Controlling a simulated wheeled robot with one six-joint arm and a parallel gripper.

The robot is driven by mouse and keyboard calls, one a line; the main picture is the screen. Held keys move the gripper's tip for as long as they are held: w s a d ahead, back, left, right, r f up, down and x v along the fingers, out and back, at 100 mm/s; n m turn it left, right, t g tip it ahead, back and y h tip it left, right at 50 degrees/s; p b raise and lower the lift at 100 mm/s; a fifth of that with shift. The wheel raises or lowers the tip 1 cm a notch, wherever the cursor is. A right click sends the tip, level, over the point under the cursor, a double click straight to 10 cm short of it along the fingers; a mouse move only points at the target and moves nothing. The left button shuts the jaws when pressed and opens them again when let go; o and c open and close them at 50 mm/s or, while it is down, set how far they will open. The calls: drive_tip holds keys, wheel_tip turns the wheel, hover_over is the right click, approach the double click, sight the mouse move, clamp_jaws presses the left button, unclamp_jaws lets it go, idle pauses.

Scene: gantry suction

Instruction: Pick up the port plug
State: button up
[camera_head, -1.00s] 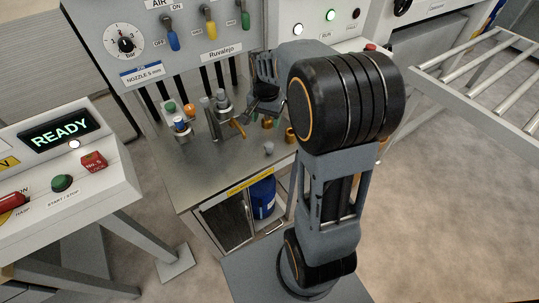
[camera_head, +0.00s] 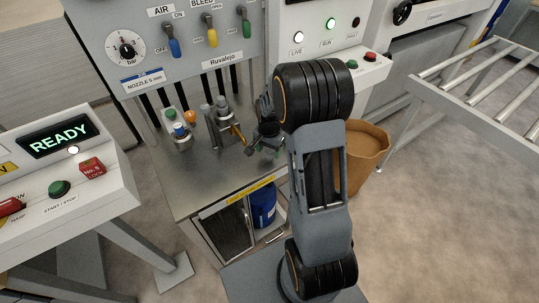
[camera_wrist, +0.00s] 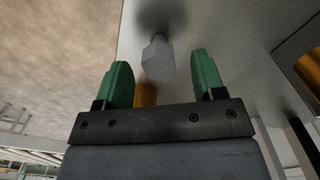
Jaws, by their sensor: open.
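The likely port plug (camera_wrist: 157,54), a small grey faceted piece, stands on the steel bench top. In the wrist view it shows between and slightly beyond my fingertips, nearer the left finger. My gripper (camera_wrist: 162,66) is open, with one green finger to each side of the plug, and no contact is visible. In the head view my gripper (camera_head: 263,149) is low over the bench's front right part and hides the plug. A brass-coloured piece (camera_wrist: 146,94) shows between the fingers, partly covered by the gripper body.
The bench (camera_head: 205,178) holds fittings with an orange knob (camera_head: 190,117) and metal posts (camera_head: 222,112) left of my gripper. A panel with valve levers (camera_head: 211,33) stands behind. A brown bin (camera_head: 366,158) is right of my arm. The bench's front left is clear.

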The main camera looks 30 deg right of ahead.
sight(269, 152)
drive_tip(key=shift+d+f, duration=0.1)
drive_tip(key=shift+f, duration=1.6)
drive_tip(key=c, duration=1)
drive_tip(key=shift+r, duration=0.1)
